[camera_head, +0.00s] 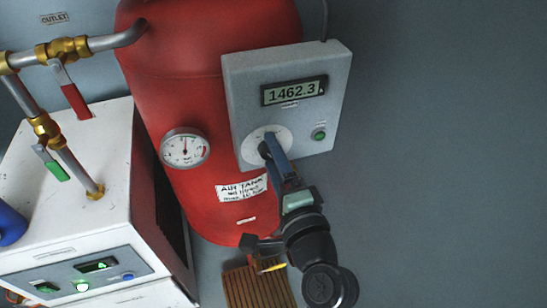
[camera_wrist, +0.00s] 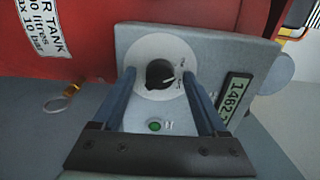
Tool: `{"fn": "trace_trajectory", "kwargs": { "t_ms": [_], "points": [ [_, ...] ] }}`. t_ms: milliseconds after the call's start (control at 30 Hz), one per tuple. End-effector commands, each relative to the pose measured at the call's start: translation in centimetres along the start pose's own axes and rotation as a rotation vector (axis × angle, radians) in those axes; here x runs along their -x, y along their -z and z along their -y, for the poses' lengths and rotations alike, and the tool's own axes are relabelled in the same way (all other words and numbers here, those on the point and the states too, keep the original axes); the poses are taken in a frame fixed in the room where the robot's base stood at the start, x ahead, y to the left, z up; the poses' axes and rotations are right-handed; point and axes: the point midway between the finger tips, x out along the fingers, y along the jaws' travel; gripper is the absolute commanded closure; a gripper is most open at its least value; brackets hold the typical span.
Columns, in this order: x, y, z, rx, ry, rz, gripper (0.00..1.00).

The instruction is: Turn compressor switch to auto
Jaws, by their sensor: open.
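The compressor switch is a black rotary knob (camera_wrist: 159,73) on a round pale dial plate (camera_wrist: 140,50), set in a grey control box (camera_head: 285,60) in front of the red tank. In the wrist view the knob lies between the far ends of my gripper's (camera_wrist: 157,80) two blue fingers, which stand apart with a gap on each side. In the head view my gripper (camera_head: 268,148) reaches up to the dial (camera_head: 253,146) and hides most of the knob. The dial markings are too small to read. My gripper is open and holds nothing.
The box has a display (camera_head: 293,91) reading 1462.3 and a green light (camera_head: 319,135). A pressure gauge (camera_head: 185,148) sits on the red air tank (camera_head: 190,60). A white machine (camera_head: 75,200) with pipes and red and green valve handles stands left. The right side is clear.

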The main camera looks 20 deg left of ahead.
Motion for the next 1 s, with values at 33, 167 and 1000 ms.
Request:
{"fn": "trace_trajectory", "kwargs": {
  "t_ms": [33, 167, 1000],
  "points": [
    [0.01, -0.01, 0.00, 0.000, 0.000, 0.000, 0.25],
    [0.02, 0.00, 0.00, 0.000, 0.000, 0.000, 0.41],
    [0.05, 0.02, 0.29, -0.113, -0.003, 0.001, 1.00]
  ]
}}
